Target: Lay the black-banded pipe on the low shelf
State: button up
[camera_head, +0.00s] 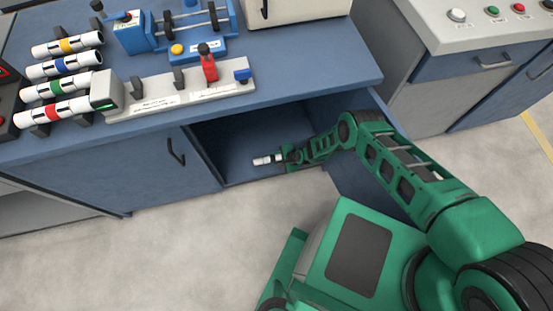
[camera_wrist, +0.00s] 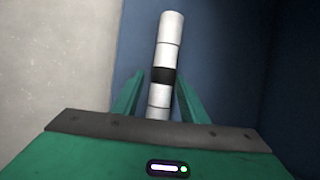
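The black-banded pipe (camera_wrist: 166,50) is white with one black band and shows in the wrist view between my gripper's fingers. It also shows in the head view (camera_head: 264,160), inside the open cabinet, with its white end pointing left. My gripper (camera_head: 283,157) reaches into the cabinet from the right. In the wrist view my gripper (camera_wrist: 158,88) has its fingers on both sides of the pipe, with gaps visible near the pipe's lower end. The low shelf (camera_head: 236,173) is the blue cabinet floor under the pipe. I cannot tell whether the pipe rests fully on it.
An open cabinet door (camera_head: 362,190) stands under my arm on the right. A closed door (camera_head: 130,180) is on the left. On the blue bench top, several banded pipes (camera_head: 66,67) lie on a rack beside a white fixture (camera_head: 165,97) and a blue machine (camera_head: 150,32).

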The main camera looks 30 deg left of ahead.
aim_at(276, 157)
jog(key=shift+s+d+f, duration=0.35)
jog(key=shift+s+d, duration=0.1)
jog(key=shift+s, duration=0.05)
jog(key=shift+w+a+r, duration=0.1)
jog(key=shift+r, duration=0.35)
jog(key=r, duration=0.4)
jog(key=shift+a, duration=0.3)
jog(key=s+a+r, duration=0.4)
jog(key=s+r, duration=0.2)
jog(key=s, duration=0.4)
jog(key=shift+r, duration=0.35)
jog(key=shift+s+a, duration=0.1)
jog(key=shift+s, duration=0.1)
